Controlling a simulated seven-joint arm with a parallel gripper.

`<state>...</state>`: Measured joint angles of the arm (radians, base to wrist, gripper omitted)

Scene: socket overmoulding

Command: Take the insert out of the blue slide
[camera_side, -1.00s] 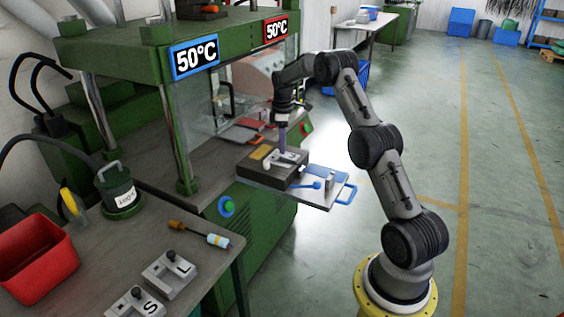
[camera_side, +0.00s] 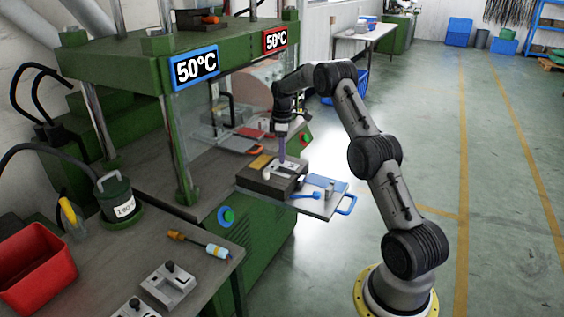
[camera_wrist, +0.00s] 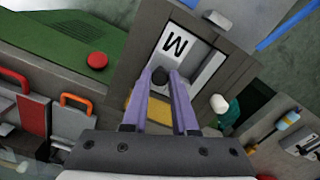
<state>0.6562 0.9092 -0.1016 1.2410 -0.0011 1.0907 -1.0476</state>
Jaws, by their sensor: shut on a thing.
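I cannot tell whether the insert is still fully seated. In the side view my gripper (camera_side: 282,158) points down at the block (camera_side: 262,184). The blue slide (camera_side: 318,207) is pulled out of the press, with its blue handle (camera_side: 347,205) at the right.
The green press (camera_side: 120,62) stands behind. The bench at front left holds an L-marked insert (camera_side: 168,284) and a red bin (camera_side: 36,265).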

